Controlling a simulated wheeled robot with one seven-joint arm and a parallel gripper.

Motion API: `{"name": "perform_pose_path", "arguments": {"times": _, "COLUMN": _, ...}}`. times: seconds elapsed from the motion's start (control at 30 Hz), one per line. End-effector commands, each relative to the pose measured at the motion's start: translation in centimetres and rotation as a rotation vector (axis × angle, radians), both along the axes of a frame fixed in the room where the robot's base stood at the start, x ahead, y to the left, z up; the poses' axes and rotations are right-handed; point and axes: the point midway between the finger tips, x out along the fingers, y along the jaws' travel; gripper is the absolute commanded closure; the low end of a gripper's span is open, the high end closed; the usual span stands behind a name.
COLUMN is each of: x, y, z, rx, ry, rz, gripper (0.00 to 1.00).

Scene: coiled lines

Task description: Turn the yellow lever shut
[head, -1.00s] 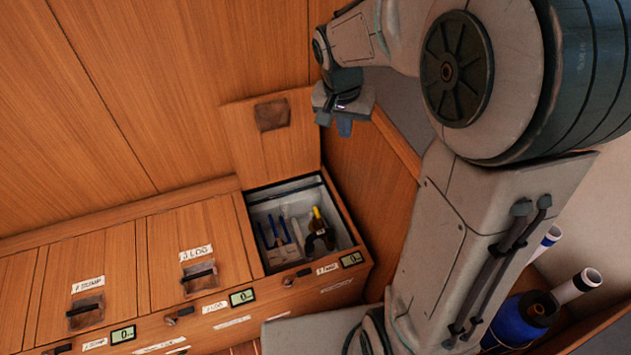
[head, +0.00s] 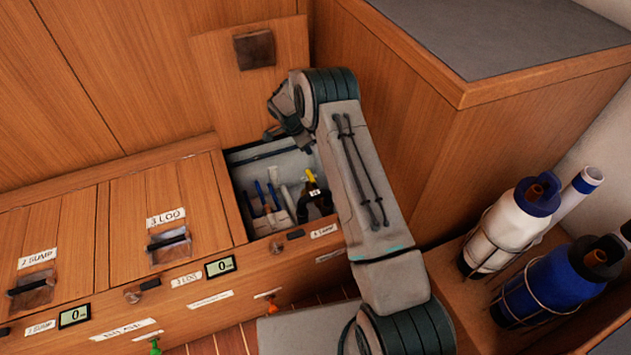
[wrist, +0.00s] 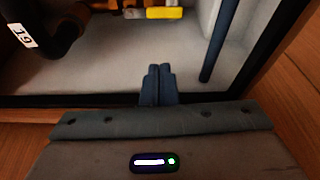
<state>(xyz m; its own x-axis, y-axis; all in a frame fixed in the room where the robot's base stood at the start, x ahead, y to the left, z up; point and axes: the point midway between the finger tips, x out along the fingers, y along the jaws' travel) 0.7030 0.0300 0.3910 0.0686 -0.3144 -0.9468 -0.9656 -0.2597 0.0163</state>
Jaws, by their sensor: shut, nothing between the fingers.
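The yellow lever (head: 310,174) stands on a dark pipe fitting (head: 318,205) in the open compartment at the centre of the head view. My gripper (wrist: 158,70) is shut and empty. Its fingertips point into the compartment, apart from the lever in the picture.
The compartment's lid (head: 250,85) stands raised behind it. Blue-handled rods (head: 262,195) stand left of the fitting. The compartment's dark rim (wrist: 225,97) runs close under my fingers. Closed lids (head: 165,215) lie to the left. Two bottles (head: 510,225) stand in racks at the right.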

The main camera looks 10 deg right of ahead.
Motion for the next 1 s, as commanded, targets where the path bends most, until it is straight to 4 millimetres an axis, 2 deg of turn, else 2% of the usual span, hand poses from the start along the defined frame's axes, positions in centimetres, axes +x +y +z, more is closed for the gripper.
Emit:
{"name": "perform_pose_path", "arguments": {"times": 0.03, "x": 0.2, "y": 0.1, "z": -2.4, "rx": -0.002, "ry": -0.003, "rz": -0.02, "gripper": 1.0}}
{"name": "perform_pose_path", "arguments": {"times": 0.1, "x": 0.3, "y": 0.2, "z": -3.8, "rx": -0.004, "ry": -0.011, "rz": -0.044, "gripper": 1.0}}
{"name": "perform_pose_path", "arguments": {"times": 0.37, "x": 0.5, "y": -0.3, "z": -6.7, "rx": -0.005, "ry": -0.017, "rz": -0.069, "gripper": 1.0}}
{"name": "perform_pose_path", "arguments": {"times": 0.7, "x": 0.9, "y": -2.3, "z": -12.5, "rx": -0.005, "ry": -0.018, "rz": -0.068, "gripper": 1.0}}
{"name": "perform_pose_path", "arguments": {"times": 0.83, "x": 1.0, "y": -2.8, "z": -13.8, "rx": -0.006, "ry": -0.018, "rz": -0.067, "gripper": 1.0}}
{"name": "perform_pose_path", "arguments": {"times": 1.0, "x": 1.1, "y": -3.0, "z": -14.3, "rx": -0.006, "ry": -0.019, "rz": -0.066, "gripper": 1.0}}
